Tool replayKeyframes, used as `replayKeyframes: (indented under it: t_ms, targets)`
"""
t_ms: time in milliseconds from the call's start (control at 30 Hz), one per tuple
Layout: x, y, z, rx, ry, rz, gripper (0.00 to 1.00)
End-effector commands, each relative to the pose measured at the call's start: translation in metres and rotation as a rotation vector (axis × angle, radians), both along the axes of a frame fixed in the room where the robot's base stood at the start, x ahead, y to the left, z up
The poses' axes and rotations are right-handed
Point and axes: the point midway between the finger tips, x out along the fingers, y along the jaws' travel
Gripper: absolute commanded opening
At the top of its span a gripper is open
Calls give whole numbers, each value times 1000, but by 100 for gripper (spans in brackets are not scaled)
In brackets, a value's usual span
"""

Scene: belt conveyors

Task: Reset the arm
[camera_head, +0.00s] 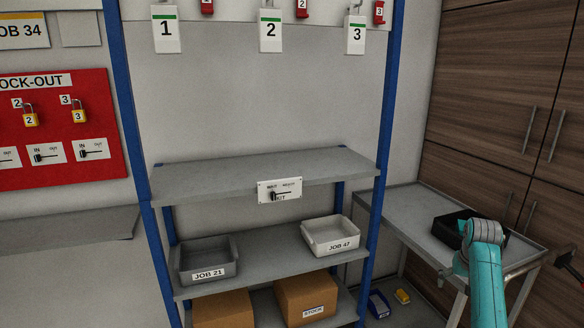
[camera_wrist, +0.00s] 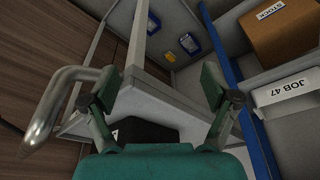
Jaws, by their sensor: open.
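My teal arm (camera_head: 486,280) rises at the lower right of the head view, in front of the grey side table (camera_head: 415,208). My gripper (camera_wrist: 160,82) shows in the wrist view with its two dark green fingers spread wide and nothing between them. Beyond the fingers lie the table's edge and legs, and a black box (camera_wrist: 145,132) partly hidden by my gripper's body. In the head view the black box (camera_head: 447,232) sits on the side table, partly hidden behind my arm.
A blue-posted shelf holds a grey JOB 21 bin (camera_head: 208,260), a white JOB 47 bin (camera_head: 331,235) and cardboard boxes (camera_head: 306,297). A red lock-out board (camera_head: 60,130) hangs at left. Wood cabinets (camera_head: 500,90) with a metal handle (camera_wrist: 55,105) stand close at right.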

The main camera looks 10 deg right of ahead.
Motion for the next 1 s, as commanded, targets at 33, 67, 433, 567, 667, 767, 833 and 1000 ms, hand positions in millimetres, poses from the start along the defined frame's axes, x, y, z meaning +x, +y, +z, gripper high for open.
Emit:
replayKeyframes:
  t_ms: [33, 67, 433, 567, 667, 767, 833, 1000]
  targets:
    - [0, 10, -18, -4, -6, 11, 87]
    - [0, 16, -28, -10, -15, 18, 87]
    - [-21, 109, -159, -94, -147, 113, 87]
    - [-39, 145, -195, -121, -197, 147, 87]
    - [-56, 172, -218, -142, -236, 174, 87]
    - [-76, 199, -238, -161, -275, 198, 87]
    - [-92, 217, -249, -173, -303, 217, 87]
    - [-133, 260, -269, -202, -373, 259, 87]
